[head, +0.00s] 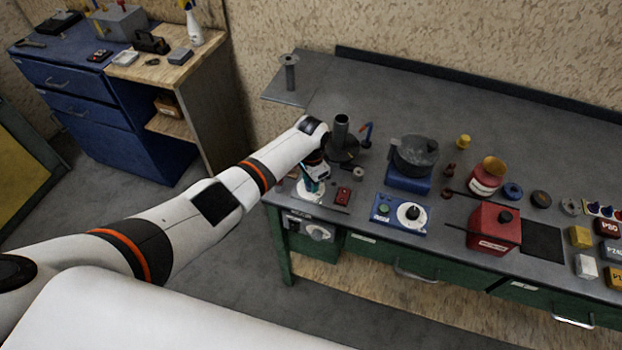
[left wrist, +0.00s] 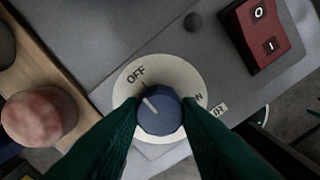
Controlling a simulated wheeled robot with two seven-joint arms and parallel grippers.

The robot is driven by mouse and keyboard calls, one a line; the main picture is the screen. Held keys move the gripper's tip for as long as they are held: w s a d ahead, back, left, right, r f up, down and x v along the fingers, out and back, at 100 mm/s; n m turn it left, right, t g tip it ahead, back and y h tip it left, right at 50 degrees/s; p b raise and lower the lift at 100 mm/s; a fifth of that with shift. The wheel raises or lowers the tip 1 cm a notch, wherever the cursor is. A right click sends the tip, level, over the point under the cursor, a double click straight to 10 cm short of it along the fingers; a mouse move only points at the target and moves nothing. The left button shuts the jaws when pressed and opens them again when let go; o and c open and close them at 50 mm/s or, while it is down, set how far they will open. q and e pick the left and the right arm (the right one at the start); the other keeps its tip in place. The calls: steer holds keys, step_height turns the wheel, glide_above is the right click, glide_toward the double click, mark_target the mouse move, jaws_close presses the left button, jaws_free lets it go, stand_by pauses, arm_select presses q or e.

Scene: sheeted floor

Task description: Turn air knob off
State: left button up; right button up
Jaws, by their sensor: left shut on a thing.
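The air knob (left wrist: 160,110) is a small blue-grey knob with a white pointer line, on a round white dial (left wrist: 128,90) marked OFF and ON. The pointer line points up and left in the left wrist view, roughly toward the OFF side. My left gripper (left wrist: 160,122) is shut on the knob, with a dark green finger on each side of it. In the head view my left gripper (head: 314,184) reaches down over the white dial (head: 307,196) at the bench's left end and hides most of the knob. My right gripper is not in view.
A red switch box marked O and I (left wrist: 264,32) sits close to the dial; it also shows in the head view (head: 343,195). A reddish round knob (left wrist: 38,116) lies left. A dark stand (head: 341,138) and blue control box (head: 402,214) stand nearby on the grey bench (head: 480,110).

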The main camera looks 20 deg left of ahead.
arm_select(q)
steer(key=shift+w+r, duration=0.15)
steer(key=o, duration=1)
step_height(320, 180, up, 12)
steer(key=shift+f+b, duration=0.1)
steer(key=shift+b, duration=0.9)
